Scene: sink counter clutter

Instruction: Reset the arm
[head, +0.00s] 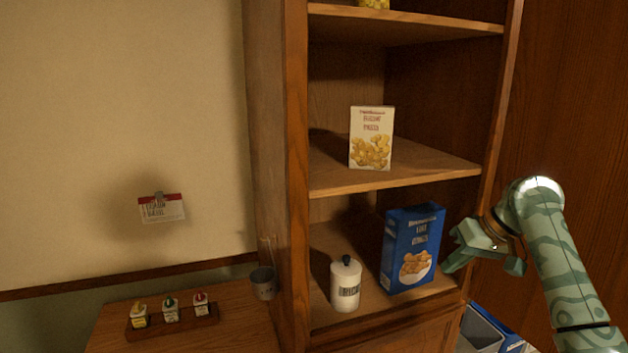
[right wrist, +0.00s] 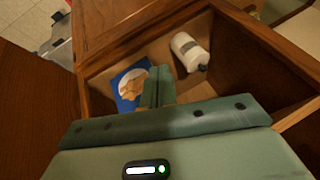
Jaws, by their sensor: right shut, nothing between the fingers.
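My right gripper (head: 452,264) is at the right of the wooden shelf unit in the head view, with its arm coming in from the lower right. Its fingertips are just right of the blue food box (head: 412,250) on the lower shelf; I cannot tell whether they touch it. In the right wrist view the fingers (right wrist: 158,88) are together and empty, pointing into the shelf beside the blue box (right wrist: 130,85). My left gripper is not in view.
A white canister (head: 345,284) stands left of the blue box. A white box (head: 371,138) stands on the middle shelf (head: 430,168). A side counter (head: 235,332) holds a grey cup (head: 263,283) and a rack of small bottles (head: 171,318). An open container (head: 482,330) is below right.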

